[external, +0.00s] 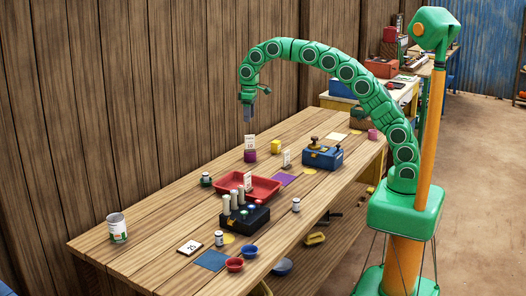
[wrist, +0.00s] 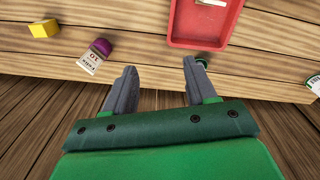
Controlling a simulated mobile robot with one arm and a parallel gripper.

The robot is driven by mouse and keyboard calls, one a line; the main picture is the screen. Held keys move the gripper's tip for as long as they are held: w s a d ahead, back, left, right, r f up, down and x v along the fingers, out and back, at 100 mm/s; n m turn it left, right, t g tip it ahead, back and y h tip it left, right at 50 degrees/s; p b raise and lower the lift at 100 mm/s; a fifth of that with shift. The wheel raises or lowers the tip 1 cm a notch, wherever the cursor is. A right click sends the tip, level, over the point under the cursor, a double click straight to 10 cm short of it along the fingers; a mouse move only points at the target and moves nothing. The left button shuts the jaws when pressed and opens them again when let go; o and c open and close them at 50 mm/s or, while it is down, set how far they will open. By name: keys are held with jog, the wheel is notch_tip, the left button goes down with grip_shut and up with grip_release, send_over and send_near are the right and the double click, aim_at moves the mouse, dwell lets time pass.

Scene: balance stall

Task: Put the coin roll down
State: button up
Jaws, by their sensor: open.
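My gripper (external: 248,116) is raised above the table's back edge by the plank wall. In the wrist view its two fingers (wrist: 160,68) are spread with nothing between them. Several small pale cylinders that look like coin rolls stand on the table. One with a dark green part (external: 206,180) is left of the red tray; a green round top (wrist: 202,61) shows beside the right finger, partly hidden. Others stand by the right edge (external: 296,205) and near the front (external: 219,239). More pale upright cylinders (external: 234,198) are at the black box (external: 246,217). I cannot tell which is the task's coin roll.
The red tray (external: 265,183) holds a white card. A purple object (external: 249,157) with a card reading 10 and a yellow block (external: 275,146) are nearby. A blue box (external: 322,157) stands right; a can (external: 117,228) stands front left. Bare wood lies between.

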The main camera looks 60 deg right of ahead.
jog(key=s+d+r+m+g, duration=0.1)
jog(key=s+d, duration=0.4)
jog(key=s, duration=0.7)
jog(key=s+d+r+m, duration=0.1)
jog(key=s+d, duration=0.3)
jog(key=s, duration=0.8)
jog(key=s+d+r+m+g, duration=0.1)
jog(key=s+d, duration=0.4)
jog(key=s, duration=0.7)
jog(key=s+d+f, duration=0.1)
jog(key=s+f, duration=0.1)
jog(key=s, duration=0.6)
jog(key=s+d+f, duration=0.1)
jog(key=s+f, duration=0.2)
jog(key=s, duration=0.5)
jog(key=shift+f+m, duration=0.3)
